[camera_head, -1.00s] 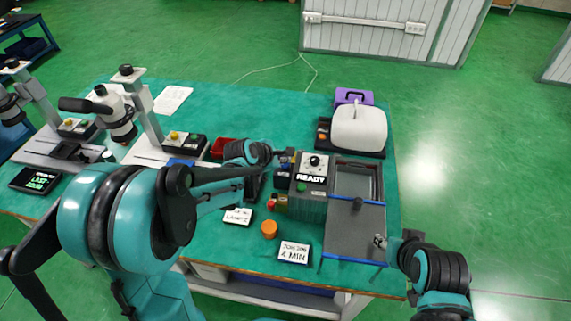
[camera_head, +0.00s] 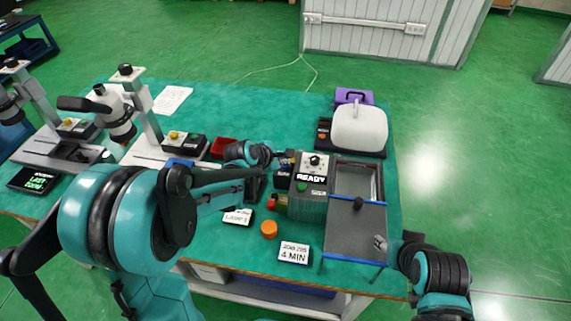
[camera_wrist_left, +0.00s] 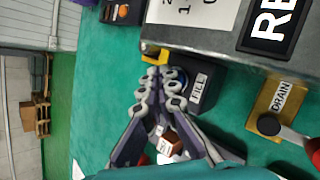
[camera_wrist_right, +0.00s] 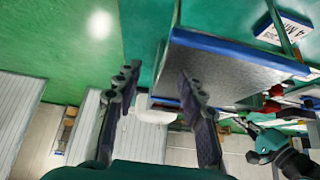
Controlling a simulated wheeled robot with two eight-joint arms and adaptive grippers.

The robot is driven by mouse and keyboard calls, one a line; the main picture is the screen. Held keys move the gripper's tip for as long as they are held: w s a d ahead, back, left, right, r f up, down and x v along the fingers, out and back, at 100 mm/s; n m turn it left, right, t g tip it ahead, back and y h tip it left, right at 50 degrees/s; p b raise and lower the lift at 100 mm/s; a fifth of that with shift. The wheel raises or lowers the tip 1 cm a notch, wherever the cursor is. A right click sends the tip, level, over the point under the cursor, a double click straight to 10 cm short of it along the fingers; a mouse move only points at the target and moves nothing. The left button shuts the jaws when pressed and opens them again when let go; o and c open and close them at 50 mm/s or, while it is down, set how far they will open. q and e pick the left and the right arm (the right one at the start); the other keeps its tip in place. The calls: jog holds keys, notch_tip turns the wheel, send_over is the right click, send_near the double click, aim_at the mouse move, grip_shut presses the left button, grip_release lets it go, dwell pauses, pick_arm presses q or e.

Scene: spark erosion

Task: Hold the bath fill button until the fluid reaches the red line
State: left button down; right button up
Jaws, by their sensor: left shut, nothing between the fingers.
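The machine's control unit (camera_head: 300,203), with a READY display, stands beside the bath (camera_head: 357,178) on the bench. In the left wrist view the dark box labelled FILL (camera_wrist_left: 203,92) sits against the machine's side. My left gripper (camera_head: 284,159) is shut and empty at that side. In the left wrist view its fingertips (camera_wrist_left: 163,76) are at the FILL box and partly cover its button face; I cannot tell whether they press it. My right gripper (camera_wrist_right: 158,80) is open and empty near the bath's front tray. I cannot make out the fluid level or a red line.
A yellow DRAIN plate (camera_wrist_left: 272,106) with a red-handled lever is close to the FILL box. An orange cap (camera_head: 269,229) and a 4 MIN sign (camera_head: 294,253) lie in front. Microscopes stand at the left.

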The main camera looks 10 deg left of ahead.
aim_at(284, 166)
pick_arm(q)
jog(key=shift+a+f+b, duration=0.1)
jog(key=shift+f+b, duration=0.35)
jog(key=shift+f, duration=0.15)
pick_arm(e)
jog(key=shift+s+f, duration=0.1)
jog(key=shift+f, duration=0.5)
dwell(0.8)
pick_arm(q)
jog(key=shift+r, duration=0.15)
pick_arm(e)
jog(key=shift+r, duration=0.15)
dwell(2.3)
pick_arm(q)
jog(key=shift+d+r+p, duration=0.2)
jog(key=shift+r+p, duration=0.6)
jog(key=shift+r, duration=0.05)
pick_arm(e)
jog(key=shift+r, duration=0.7)
